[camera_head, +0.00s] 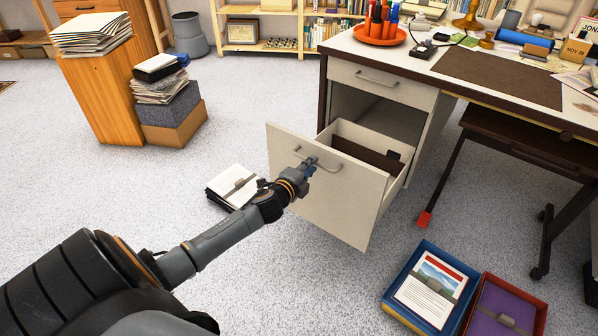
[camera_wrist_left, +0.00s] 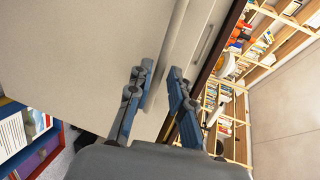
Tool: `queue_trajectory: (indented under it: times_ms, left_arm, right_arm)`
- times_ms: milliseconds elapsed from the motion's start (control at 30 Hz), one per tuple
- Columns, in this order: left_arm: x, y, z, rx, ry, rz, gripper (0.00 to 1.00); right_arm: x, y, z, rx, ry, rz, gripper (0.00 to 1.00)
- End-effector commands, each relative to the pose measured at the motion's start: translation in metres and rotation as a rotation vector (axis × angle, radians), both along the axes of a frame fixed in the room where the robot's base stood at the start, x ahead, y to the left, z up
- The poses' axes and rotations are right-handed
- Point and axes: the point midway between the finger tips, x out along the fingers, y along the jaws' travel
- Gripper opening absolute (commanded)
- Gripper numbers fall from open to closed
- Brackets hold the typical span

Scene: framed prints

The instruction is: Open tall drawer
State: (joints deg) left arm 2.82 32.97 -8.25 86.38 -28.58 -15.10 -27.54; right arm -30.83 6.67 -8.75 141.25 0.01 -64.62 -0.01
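The tall drawer (camera_head: 325,195) of the white desk is pulled well out, and its open top shows a dark item inside. Its bar handle (camera_head: 331,168) is on the front panel. My left gripper (camera_head: 310,165) is at the left part of this handle. In the left wrist view the handle (camera_wrist_left: 176,40) runs between the two fingers of my left gripper (camera_wrist_left: 161,75), which look closed on it. The drawer front (camera_wrist_left: 90,50) fills the upper left of that view. My right gripper is in neither view.
A shallow upper drawer (camera_head: 383,85) above is shut. A stack of papers (camera_head: 233,186) lies on the floor left of the drawer. A blue box (camera_head: 430,290) and a red box (camera_head: 505,307) stand on the floor at right. Carpet in front is clear.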

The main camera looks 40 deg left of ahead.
Motion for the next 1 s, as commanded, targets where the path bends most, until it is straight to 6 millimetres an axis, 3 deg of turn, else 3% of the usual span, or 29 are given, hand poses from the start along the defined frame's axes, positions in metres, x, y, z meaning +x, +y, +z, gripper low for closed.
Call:
queue_trajectory:
  times_ms: [200,400,600,1000]
  left_arm:
    - [-0.046,-0.007,0.008,-0.001,0.003,-0.002,0.20]
    - [-0.074,-0.012,0.015,-0.002,0.000,-0.002,0.20]
    - [-0.085,-0.013,0.017,-0.002,0.000,-0.001,0.20]
    - [-0.086,-0.013,0.018,-0.002,-0.001,-0.001,0.20]
  right_arm:
    - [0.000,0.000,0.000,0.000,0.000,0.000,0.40]
    - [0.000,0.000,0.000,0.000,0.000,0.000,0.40]
    - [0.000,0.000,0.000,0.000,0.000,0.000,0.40]
    - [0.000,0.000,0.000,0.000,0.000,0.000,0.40]
